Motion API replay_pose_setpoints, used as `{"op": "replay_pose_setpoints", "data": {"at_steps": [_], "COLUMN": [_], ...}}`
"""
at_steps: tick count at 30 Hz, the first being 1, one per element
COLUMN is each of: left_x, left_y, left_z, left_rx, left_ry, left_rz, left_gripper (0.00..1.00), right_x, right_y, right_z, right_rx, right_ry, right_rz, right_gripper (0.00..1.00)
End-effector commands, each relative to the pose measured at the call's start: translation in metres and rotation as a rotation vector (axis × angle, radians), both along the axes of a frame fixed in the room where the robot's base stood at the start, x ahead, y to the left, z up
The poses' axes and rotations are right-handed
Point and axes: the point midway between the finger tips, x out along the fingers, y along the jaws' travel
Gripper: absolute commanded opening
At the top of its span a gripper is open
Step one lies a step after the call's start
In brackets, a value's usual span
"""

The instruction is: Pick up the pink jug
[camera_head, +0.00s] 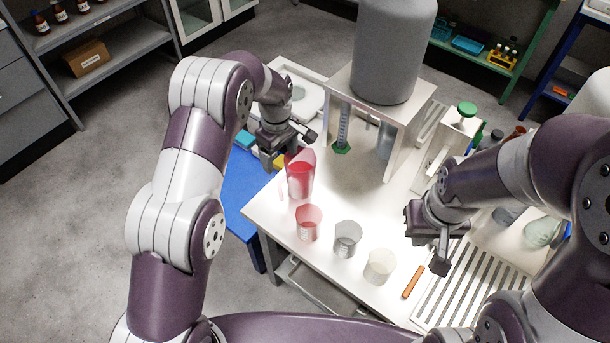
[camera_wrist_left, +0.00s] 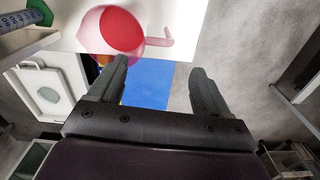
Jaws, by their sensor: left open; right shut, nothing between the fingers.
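The pink jug (camera_head: 300,178) is translucent and stands upright near the left corner of the white table. In the left wrist view the pink jug (camera_wrist_left: 118,30) shows at the top, its handle pointing right. My left gripper (camera_head: 287,148) is just behind the jug at about its rim, partly overlapping it in the picture. In the left wrist view my left gripper (camera_wrist_left: 156,76) is open, with nothing between its fingers and the jug beyond the fingertips. My right gripper (camera_head: 432,262) is shut and empty above the right part of the table.
A smaller pink beaker (camera_head: 308,224), a clear beaker (camera_head: 347,239) and a cream beaker (camera_head: 380,267) stand in a row in front of the jug. An orange stick (camera_head: 413,282) lies near a slatted rack (camera_head: 470,285). A grey tank (camera_head: 393,50) on a white stand rises behind.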

Motion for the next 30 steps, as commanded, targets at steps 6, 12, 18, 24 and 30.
{"op": "replay_pose_setpoints", "data": {"at_steps": [6, 12, 18, 24, 30], "left_x": [-0.002, -0.001, -0.002, -0.001, -0.001], "left_y": [0.0, 0.0, -0.004, -0.004, -0.004], "left_z": [-0.041, -0.072, -0.104, -0.125, -0.126], "left_rx": [0.001, 0.001, 0.001, -0.001, 0.0], "left_ry": [0.007, 0.002, 0.004, -0.001, 0.0], "left_rz": [0.038, 0.037, 0.036, 0.036, 0.036], "left_gripper": [0.78, 0.78, 0.78, 0.78, 0.65], "right_x": [0.0, 0.0, 0.0, 0.0, 0.0], "right_y": [0.0, 0.0, 0.0, 0.0, 0.0], "right_z": [0.009, 0.013, 0.029, 0.029, 0.028], "right_rx": [0.0, 0.0, 0.0, 0.0, 0.0], "right_ry": [0.0, 0.0, 0.0, 0.001, 0.001], "right_rz": [0.0, 0.0, 0.0, 0.0, 0.0], "right_gripper": [0.0, 0.0, 0.0, 0.0, 0.0]}}
